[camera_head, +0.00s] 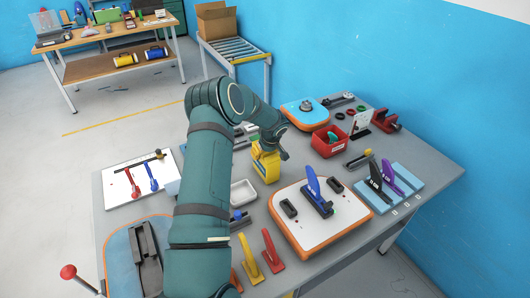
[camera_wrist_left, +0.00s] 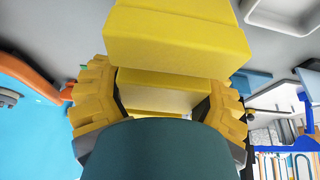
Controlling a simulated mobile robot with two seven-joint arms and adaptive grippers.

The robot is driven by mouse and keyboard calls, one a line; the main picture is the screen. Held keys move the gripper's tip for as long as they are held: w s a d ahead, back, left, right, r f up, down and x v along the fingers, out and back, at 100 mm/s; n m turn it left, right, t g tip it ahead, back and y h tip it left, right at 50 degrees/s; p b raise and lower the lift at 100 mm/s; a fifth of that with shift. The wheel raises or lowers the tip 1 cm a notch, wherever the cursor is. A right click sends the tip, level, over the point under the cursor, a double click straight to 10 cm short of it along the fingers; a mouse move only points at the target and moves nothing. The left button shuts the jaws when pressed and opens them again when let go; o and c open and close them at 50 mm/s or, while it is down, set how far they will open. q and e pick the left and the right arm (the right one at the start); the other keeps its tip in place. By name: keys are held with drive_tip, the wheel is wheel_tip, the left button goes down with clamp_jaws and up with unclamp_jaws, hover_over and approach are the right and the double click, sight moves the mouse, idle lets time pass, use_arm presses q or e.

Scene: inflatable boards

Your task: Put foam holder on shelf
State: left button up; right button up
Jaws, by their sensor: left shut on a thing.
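My left gripper (camera_head: 269,148) reaches down over the middle of the workbench. It is shut on a yellow block-like piece (camera_head: 266,168), which looks like the foam holder. In the left wrist view the yellow piece (camera_wrist_left: 175,40) fills the space between and beyond the fingers (camera_wrist_left: 160,95), with a finger on each side. I cannot tell whether its underside touches the bench. A wooden lower shelf (camera_head: 100,68) shows under the far table. My right gripper is out of view.
On the grey workbench (camera_head: 235,262) stand a white board with a blue clamp (camera_head: 318,197), a red bin (camera_head: 330,141), a white tray (camera_head: 243,192) and red and yellow handles (camera_head: 249,260). A roller conveyor (camera_head: 235,50) with a cardboard box (camera_head: 216,20) stands behind. Floor at left is open.

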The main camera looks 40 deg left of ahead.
use_arm(q)
drive_tip(key=o, duration=1.4)
drive_tip(key=shift+f, duration=0.1)
